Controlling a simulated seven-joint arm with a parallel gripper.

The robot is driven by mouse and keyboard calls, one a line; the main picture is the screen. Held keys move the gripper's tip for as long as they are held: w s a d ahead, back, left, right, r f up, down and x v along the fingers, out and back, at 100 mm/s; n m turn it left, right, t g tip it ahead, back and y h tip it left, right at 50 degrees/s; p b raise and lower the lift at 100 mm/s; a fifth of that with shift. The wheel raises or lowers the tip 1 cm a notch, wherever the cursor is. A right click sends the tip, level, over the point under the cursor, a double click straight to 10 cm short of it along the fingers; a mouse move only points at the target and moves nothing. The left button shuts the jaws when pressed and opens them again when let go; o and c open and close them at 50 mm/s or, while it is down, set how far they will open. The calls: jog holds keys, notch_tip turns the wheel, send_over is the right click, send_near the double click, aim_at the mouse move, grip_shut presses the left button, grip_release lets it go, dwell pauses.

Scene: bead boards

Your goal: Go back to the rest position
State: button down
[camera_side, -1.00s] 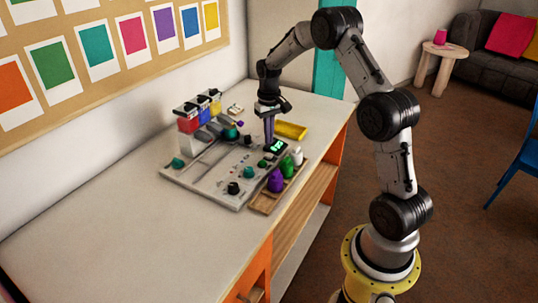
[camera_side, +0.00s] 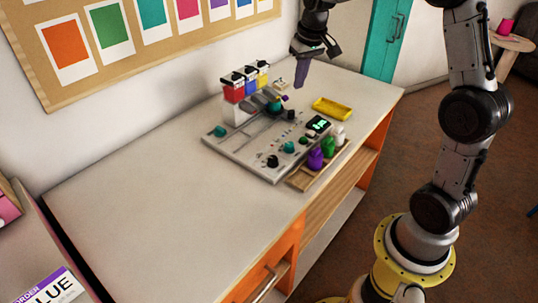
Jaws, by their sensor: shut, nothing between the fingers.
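My gripper (camera_side: 301,80) is at the top centre of the side view. It is shut and empty, pointing down, above the far part of the bead board and apart from it. The grey bead board (camera_side: 250,158) lies on the table (camera_side: 150,225). It carries teal and black knobs and a small dark display (camera_side: 318,124) with green figures. Red, blue and yellow containers (camera_side: 245,80) with dark tops stand at its back left.
A wooden tray (camera_side: 301,182) at the board's front right holds purple (camera_side: 315,158), green (camera_side: 328,147) and white (camera_side: 340,135) items. A yellow tray (camera_side: 332,108) lies behind it. An order card (camera_side: 55,289) shows at lower left. The table's left part is clear.

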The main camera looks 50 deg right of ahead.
jog(key=s+a+r+n+t, duration=0.3)
jog(key=s+a+r, duration=0.7)
jog(key=s+a, duration=0.3)
jog(key=s+a+f, duration=0.1)
jog(key=s+f, duration=0.2)
jog(key=s, duration=0.3)
jog(key=s+a+f+n, duration=0.1)
jog(key=s+f, duration=0.2)
jog(key=s, duration=0.4)
jog(key=shift+a+f+y, duration=0.2)
jog(key=shift+f+y, duration=0.2)
